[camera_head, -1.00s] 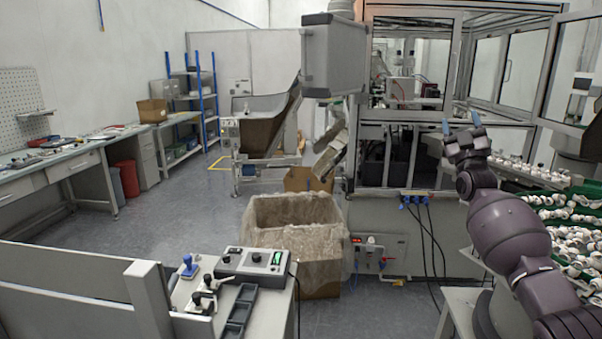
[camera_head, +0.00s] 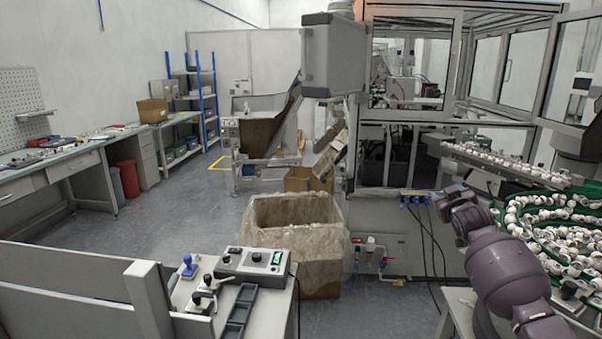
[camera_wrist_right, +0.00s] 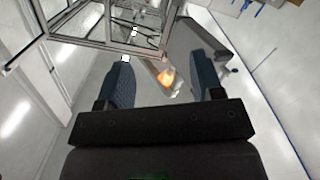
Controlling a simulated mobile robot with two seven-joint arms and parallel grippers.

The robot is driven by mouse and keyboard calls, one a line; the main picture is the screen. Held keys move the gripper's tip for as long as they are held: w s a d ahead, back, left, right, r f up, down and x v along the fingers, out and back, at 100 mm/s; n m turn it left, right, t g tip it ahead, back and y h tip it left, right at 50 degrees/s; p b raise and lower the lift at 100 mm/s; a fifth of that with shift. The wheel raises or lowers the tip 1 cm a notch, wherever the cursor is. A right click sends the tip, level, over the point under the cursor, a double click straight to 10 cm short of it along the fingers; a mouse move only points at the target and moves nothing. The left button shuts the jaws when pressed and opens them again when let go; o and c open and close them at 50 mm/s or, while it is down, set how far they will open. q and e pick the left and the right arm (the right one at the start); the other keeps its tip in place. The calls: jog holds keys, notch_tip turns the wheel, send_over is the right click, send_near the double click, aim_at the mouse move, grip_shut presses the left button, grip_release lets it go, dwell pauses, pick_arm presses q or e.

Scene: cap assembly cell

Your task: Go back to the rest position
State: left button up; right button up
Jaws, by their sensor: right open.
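My right arm comes in from the lower right in the head view, folded in front of the machine. Its gripper (camera_head: 450,190) is small and partly turned away there. In the right wrist view my right gripper (camera_wrist_right: 165,75) shows two dark blue fingers standing wide apart, with nothing held between them. Past the fingers are a machine frame and a grey panel, apart from the gripper. My left gripper is in neither view.
A green-edged bowl of white caps (camera_head: 515,215) lies right beside my right arm. A lined box (camera_head: 290,240) stands on the floor in the middle. A bench with a control box (camera_head: 252,262) is at the front. The glazed machine (camera_head: 410,65) stands behind my arm.

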jog(key=s+a+f+g+y, duration=0.1)
jog(key=s+a+f, duration=0.2)
jog(key=s+f, duration=0.9)
jog(key=s+a+f+g+y, duration=0.1)
jog(key=s+a+f+g, duration=0.15)
jog(key=s+f, duration=1)
jog(key=s+a+f, duration=0.2)
jog(key=s+f, duration=0.1)
jog(key=s, duration=0.5)
jog(key=s+a+f+m+g, duration=0.1)
jog(key=s+a+f, duration=0.1)
jog(key=s, duration=0.7)
jog(key=s+a+f+m+g, duration=0.1)
jog(key=s+a+f, duration=0.2)
jog(key=s, duration=0.6)
jog(key=shift+s+f, duration=0.25)
jog(key=shift+f, duration=0.5)
